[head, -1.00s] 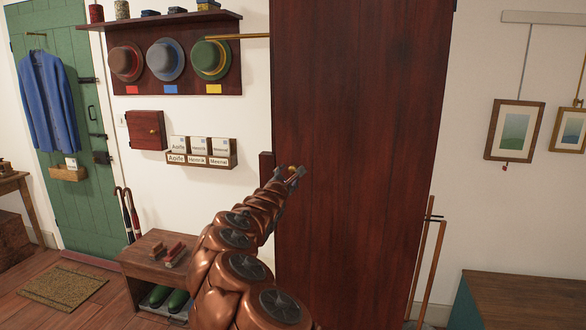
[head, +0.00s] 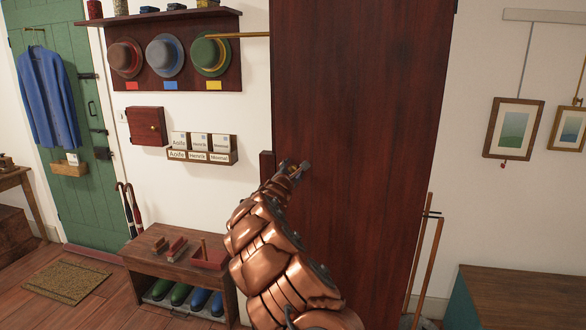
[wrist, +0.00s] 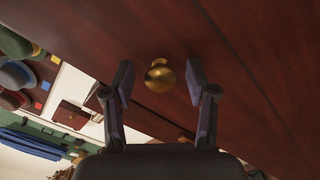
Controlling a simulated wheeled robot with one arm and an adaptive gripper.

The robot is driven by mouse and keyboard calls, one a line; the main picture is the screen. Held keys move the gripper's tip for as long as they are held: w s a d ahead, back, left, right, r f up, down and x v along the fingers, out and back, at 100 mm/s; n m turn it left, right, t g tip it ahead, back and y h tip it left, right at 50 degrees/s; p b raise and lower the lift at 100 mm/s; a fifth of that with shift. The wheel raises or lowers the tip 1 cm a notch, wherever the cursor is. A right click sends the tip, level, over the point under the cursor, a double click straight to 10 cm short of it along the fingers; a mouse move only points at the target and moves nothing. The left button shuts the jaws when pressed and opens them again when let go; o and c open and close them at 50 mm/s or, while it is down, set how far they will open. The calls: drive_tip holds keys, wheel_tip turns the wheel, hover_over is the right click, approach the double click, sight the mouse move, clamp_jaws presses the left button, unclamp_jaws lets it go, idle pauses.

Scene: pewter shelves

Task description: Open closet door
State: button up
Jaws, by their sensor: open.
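The closet door (head: 350,120) is a tall dark red-brown wooden panel in the middle of the head view, and it looks closed. Its round brass knob (wrist: 160,78) shows in the wrist view. My gripper (wrist: 160,72) is open, with one finger on either side of the knob and a visible gap at each side. In the head view my gripper (head: 295,168) is at the door's left edge and hides the knob. The door's surface also fills much of the wrist view (wrist: 240,110).
A low bench (head: 170,262) with brushes on top and boots below stands left of my arm. A hat rack (head: 180,50) and a card holder (head: 200,156) are on the wall to the left. Wooden poles (head: 424,250) lean right of the closet.

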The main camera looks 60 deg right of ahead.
drive_tip(key=shift+d, duration=0.25)
drive_tip(key=shift+c, duration=0.2)
clamp_jaws()
idle(0.3)
